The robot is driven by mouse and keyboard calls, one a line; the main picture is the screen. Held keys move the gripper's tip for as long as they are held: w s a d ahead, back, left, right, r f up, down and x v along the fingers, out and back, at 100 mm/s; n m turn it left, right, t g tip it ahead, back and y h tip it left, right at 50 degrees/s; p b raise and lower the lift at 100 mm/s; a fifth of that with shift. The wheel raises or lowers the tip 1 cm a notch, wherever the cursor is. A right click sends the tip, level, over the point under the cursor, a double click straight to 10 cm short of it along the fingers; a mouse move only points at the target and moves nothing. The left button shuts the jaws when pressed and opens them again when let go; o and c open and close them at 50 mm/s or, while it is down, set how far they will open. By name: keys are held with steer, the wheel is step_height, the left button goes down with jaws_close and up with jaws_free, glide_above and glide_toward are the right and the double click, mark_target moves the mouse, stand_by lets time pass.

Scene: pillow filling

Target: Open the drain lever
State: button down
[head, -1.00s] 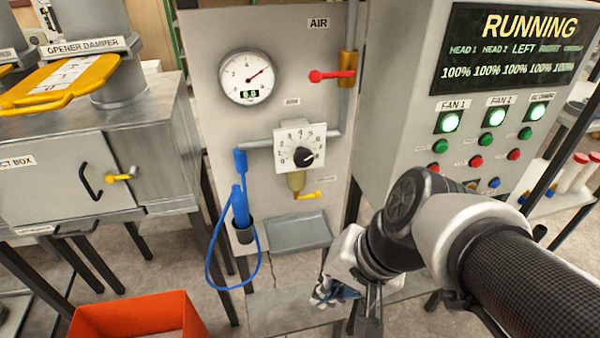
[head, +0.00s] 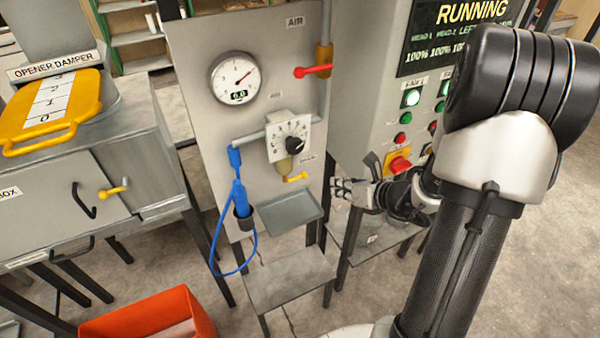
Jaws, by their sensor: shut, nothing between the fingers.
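The drain lever is the small yellow lever (head: 297,178) below the filter bowl (head: 283,166) on the grey air panel (head: 200,120). It points to the right and slightly up. My gripper (head: 338,188) is just right of the panel's edge, a little lower than the lever and apart from it in the picture. It points left toward the panel, and its fingers are shut and empty. Part of the wrist is hidden behind my arm link.
Above the lever are a regulator dial (head: 293,143), a gauge (head: 236,78) and a red lever (head: 314,71). A grey tray (head: 286,209) sits below, beside a blue hose (head: 240,198). The control cabinet (head: 365,100) stands close behind my gripper. An orange bin (head: 150,315) is front left.

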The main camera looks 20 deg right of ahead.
steer(key=shift+d+f, duration=0.15)
steer(key=shift+d, duration=0.15)
steer(key=b, duration=0.3)
glide_toward(297, 177)
steer(key=w+d+f, duration=0.1)
steer(key=w+f, duration=0.3)
steer(key=f, duration=0.1)
